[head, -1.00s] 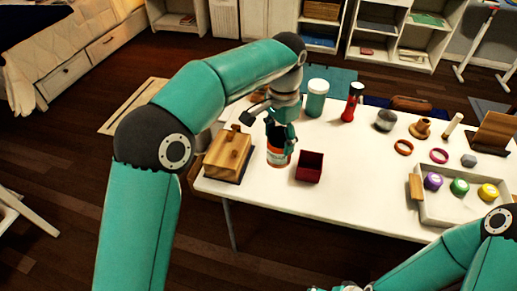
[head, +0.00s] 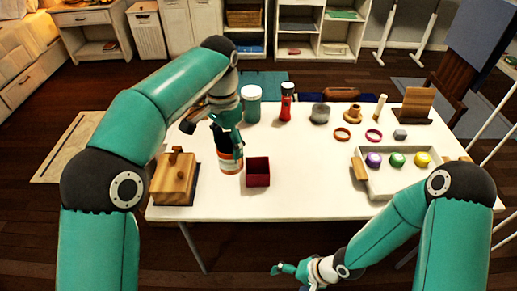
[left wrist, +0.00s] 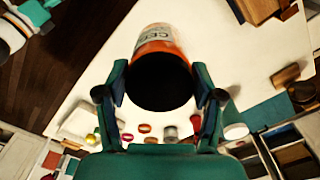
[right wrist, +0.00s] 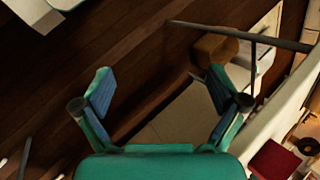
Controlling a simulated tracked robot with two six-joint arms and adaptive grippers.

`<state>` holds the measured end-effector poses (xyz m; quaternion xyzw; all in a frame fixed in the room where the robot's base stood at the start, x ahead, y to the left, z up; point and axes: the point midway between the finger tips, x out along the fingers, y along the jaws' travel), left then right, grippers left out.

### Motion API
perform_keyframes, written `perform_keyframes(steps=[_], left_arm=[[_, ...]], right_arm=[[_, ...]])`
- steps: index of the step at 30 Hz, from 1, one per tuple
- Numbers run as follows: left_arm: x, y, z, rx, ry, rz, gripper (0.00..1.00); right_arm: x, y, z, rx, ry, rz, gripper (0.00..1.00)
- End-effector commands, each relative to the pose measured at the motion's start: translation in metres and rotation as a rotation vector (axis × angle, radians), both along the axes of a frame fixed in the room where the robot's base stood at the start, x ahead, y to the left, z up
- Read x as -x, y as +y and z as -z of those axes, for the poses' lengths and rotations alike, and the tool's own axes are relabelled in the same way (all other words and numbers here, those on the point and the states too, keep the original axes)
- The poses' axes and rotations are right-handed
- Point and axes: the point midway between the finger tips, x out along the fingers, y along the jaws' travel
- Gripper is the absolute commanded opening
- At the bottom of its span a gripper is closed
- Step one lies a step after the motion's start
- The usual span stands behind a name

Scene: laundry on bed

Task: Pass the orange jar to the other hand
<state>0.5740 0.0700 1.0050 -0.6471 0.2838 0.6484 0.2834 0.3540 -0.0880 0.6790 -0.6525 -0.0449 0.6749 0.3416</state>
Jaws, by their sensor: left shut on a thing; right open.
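The orange jar (head: 230,160) has a white label and a dark top and stands upright at the table's near left side. My left gripper (head: 226,122) is shut on its upper part from above. The left wrist view shows the jar (left wrist: 162,42) between both fingers, dark end toward the camera. I cannot tell whether its base touches the table. My right gripper (head: 287,270) is open and empty, in front of the table's near edge. In the right wrist view its fingers (right wrist: 160,95) are wide apart with only floor and furniture beyond.
A wooden box (head: 172,182) is left of the jar, and a dark red open box (head: 258,172) close on its right. A teal jar (head: 251,104) and red flashlight (head: 286,103) stand behind. A tray (head: 385,188) lies right. The white table's (head: 310,180) front middle is clear.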

Motion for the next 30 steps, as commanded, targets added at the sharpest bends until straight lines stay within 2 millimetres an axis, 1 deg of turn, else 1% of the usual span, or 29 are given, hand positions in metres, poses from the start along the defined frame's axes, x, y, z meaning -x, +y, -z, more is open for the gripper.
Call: perform_keyframes(steps=[1, 8, 11, 14, 17, 20, 21, 23, 24, 27, 30], left_arm=[[0.0, 0.0, -0.001, 0.0, -0.001, 0.0, 0.22], [0.0, 0.0, -0.001, 0.0, -0.001, -0.001, 0.22], [0.0, 0.0, -0.001, 0.0, -0.001, -0.001, 0.22], [0.0, 0.0, -0.001, 0.0, -0.001, -0.001, 0.22], [0.0, 0.0, -0.001, 0.0, -0.001, -0.001, 0.22], [0.0, 0.0, -0.001, 0.0, -0.001, -0.001, 0.22], [0.0, 0.0, -0.001, 0.0, -0.001, -0.001, 0.22], [0.0, 0.0, -0.001, 0.0, -0.001, -0.001, 0.22], [0.0, 0.0, 0.0, 0.0, -0.001, -0.001, 0.22], [0.0, 0.0, 0.0, 0.0, -0.001, -0.001, 0.22], [0.0, 0.0, 0.0, 0.0, -0.001, -0.001, 0.22]], right_arm=[[-0.011, 0.002, -0.009, -0.007, -0.032, -0.025, 0.97], [-0.053, 0.009, -0.054, -0.002, -0.178, -0.163, 0.97], [-0.073, 0.012, -0.078, 0.021, -0.264, -0.238, 0.97], [-0.094, 0.014, -0.107, 0.058, -0.366, -0.32, 0.97], [-0.115, 0.018, -0.142, 0.106, -0.487, -0.411, 0.97], [-0.137, 0.024, -0.187, 0.166, -0.639, -0.515, 0.97], [-0.145, 0.027, -0.209, 0.196, -0.711, -0.562, 0.97], [-0.154, 0.034, -0.242, 0.241, -0.822, -0.636, 0.97], [-0.158, 0.038, -0.263, 0.27, -0.892, -0.685, 0.97], [-0.162, 0.05, -0.31, 0.318, -1.033, -0.766, 0.97], [-0.159, 0.062, -0.346, 0.326, -1.12, -0.78, 0.97]])
